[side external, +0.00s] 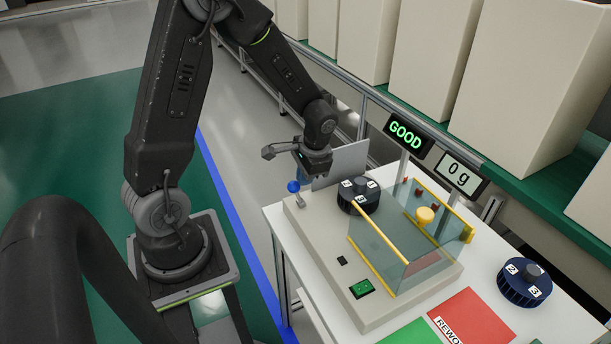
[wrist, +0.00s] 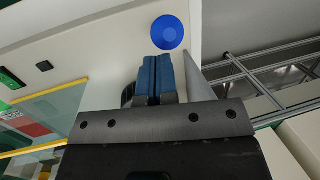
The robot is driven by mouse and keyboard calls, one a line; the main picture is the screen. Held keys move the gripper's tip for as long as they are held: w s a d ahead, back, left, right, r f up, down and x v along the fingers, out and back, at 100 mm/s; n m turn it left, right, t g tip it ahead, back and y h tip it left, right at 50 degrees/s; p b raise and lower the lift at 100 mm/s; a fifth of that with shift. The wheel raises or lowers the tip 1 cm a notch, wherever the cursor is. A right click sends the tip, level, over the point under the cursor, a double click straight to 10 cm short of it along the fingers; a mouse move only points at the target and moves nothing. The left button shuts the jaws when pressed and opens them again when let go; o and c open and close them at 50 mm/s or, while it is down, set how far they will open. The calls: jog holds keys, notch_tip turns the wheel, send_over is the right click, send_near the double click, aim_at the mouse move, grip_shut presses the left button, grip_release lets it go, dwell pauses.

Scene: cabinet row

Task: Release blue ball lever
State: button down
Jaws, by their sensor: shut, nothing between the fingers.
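The blue ball (side external: 293,186) sits on top of a short grey lever (side external: 299,201) at the left end of the beige machine (side external: 325,260). In the wrist view the blue ball (wrist: 168,32) shows just beyond my fingertips, with a small gap in the picture. My gripper (side external: 304,176) is above and close to the ball in the side view; I cannot tell whether it touches. In the wrist view its two blue fingers (wrist: 155,60) are pressed together with nothing between them. The lever's stem is hidden behind the ball in the wrist view.
A dark numbered drum (side external: 358,196) stands right of the lever. A clear guard with yellow bars (side external: 375,246) covers the machine's middle. A grey panel (side external: 342,164) stands behind my gripper. A green button (side external: 361,288), red tray (side external: 478,315) and second drum (side external: 524,282) are further right.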

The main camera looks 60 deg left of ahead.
jog(key=shift+s, duration=0.1)
jog(key=shift+s+a+f, duration=0.1)
jog(key=shift+s+f, duration=0.05)
jog(key=shift+s, duration=0.4)
jog(key=shift+s+a+f, duration=0.1)
jog(key=shift+s, duration=0.45)
jog(key=shift+w, duration=0.1)
